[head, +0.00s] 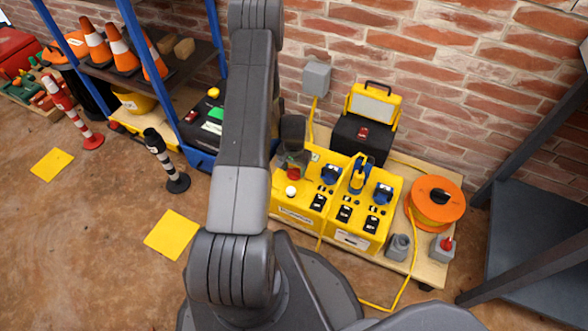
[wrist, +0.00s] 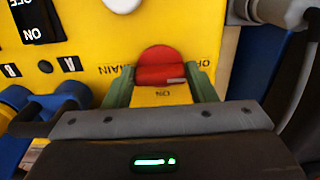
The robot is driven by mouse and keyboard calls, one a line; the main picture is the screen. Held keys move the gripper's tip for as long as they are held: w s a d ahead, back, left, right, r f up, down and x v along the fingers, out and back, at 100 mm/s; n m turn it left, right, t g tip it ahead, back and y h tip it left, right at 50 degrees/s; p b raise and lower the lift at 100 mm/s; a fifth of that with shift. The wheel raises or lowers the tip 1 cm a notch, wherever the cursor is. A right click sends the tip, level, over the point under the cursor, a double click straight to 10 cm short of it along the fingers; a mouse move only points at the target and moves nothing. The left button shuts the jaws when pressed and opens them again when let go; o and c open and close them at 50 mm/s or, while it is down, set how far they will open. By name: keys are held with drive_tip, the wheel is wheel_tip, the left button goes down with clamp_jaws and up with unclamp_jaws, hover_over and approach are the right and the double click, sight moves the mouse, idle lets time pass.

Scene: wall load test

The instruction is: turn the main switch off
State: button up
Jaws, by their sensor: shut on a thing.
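The main switch is a red knob (wrist: 160,66) on the yellow panel (wrist: 115,50) of a distribution box. My gripper (wrist: 160,78) has its green fingers on both sides of the knob and is shut on it. The knob carries a short pale mark at its lower right. An upside-down "ON" label shows just below it, and "MAIN" shows at its left. In the head view the yellow box (head: 345,240) stands by the wall, and my gripper (head: 291,163) is at its left back part. The fingers' contact is partly hidden there.
A white round lamp (head: 291,190) sits close to my gripper. Blue sockets (head: 383,194) and black breakers are on the same box. A black-and-yellow case (head: 367,125) is behind it and an orange cable reel (head: 437,202) at its right. A blue-framed shelf (head: 165,75) stands left.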

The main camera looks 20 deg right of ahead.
sight(294, 170)
drive_tip(key=o, duration=1)
wheel_tip(294, 170, up, 14)
drive_tip(key=p, duration=0.3)
drive_tip(key=shift+p, duration=0.3)
drive_tip(key=shift+f, duration=0.1)
wheel_tip(294, 170, down, 14)
drive_tip(key=b, duration=0.3)
drive_tip(key=shift+b, duration=0.35)
drive_tip(key=shift+m+p, duration=0.35)
drive_tip(key=shift+m, duration=0.15)
